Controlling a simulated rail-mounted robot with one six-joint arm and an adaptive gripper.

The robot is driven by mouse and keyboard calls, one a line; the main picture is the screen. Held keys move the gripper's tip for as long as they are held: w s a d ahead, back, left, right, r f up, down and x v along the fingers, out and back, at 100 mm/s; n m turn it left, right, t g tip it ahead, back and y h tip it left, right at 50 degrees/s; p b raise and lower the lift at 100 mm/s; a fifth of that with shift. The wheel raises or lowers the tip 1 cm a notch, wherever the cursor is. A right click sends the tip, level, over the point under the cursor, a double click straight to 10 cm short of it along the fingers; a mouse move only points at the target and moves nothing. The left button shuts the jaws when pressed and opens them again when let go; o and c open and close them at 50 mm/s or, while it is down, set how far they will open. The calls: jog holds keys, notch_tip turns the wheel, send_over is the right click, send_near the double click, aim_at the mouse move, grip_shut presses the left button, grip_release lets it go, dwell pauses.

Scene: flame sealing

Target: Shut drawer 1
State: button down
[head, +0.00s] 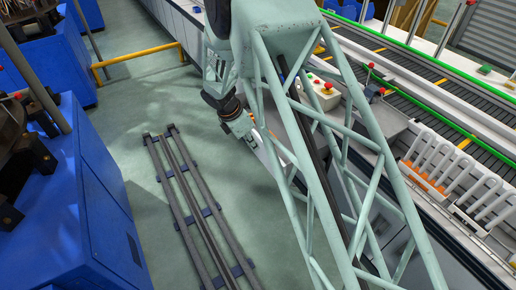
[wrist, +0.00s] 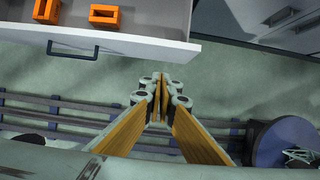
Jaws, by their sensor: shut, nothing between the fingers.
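A white drawer (wrist: 125,43) stands open at the top left of the wrist view, with a dark bar handle (wrist: 73,50) on its front. I cannot read a number on it. Two orange blocks, one (wrist: 105,15) and another (wrist: 45,10), lie inside it. My gripper (wrist: 160,78) is shut and empty, its fingertips just outside the drawer front, to the right of the handle. A gap shows between the tips and the front in the picture. In the head view my arm hides most of the drawer area.
Floor rails (head: 187,195) run along the aisle, with green floor (head: 150,100) around them. A blue machine (head: 85,200) stands at the left. The workbench with a rack of white holders (head: 440,160) and a conveyor (head: 430,75) lies at the right. A yellow barrier (head: 135,57) stands behind.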

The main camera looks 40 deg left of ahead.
jog(key=w+d+f+b, duration=0.3)
jog(key=w+f, duration=0.4)
jog(key=f, duration=0.1)
jog(key=shift+f, duration=0.35)
dwell(0.6)
jog(key=w+d+p, duration=0.2)
jog(key=w+d, duration=0.2)
jog(key=w, duration=0.7)
jog(key=w+d+p, duration=0.3)
jog(key=w+d, duration=0.2)
jog(key=w, duration=0.6)
jog(key=shift+d+p, duration=0.15)
jog(key=shift+p, duration=0.15)
jog(key=s+a+r+p, duration=0.1)
jog(key=s+a+r, duration=0.2)
jog(key=s+r, duration=0.4)
notch_tip(320, 180, up, 2)
jog(key=shift+r, duration=0.2)
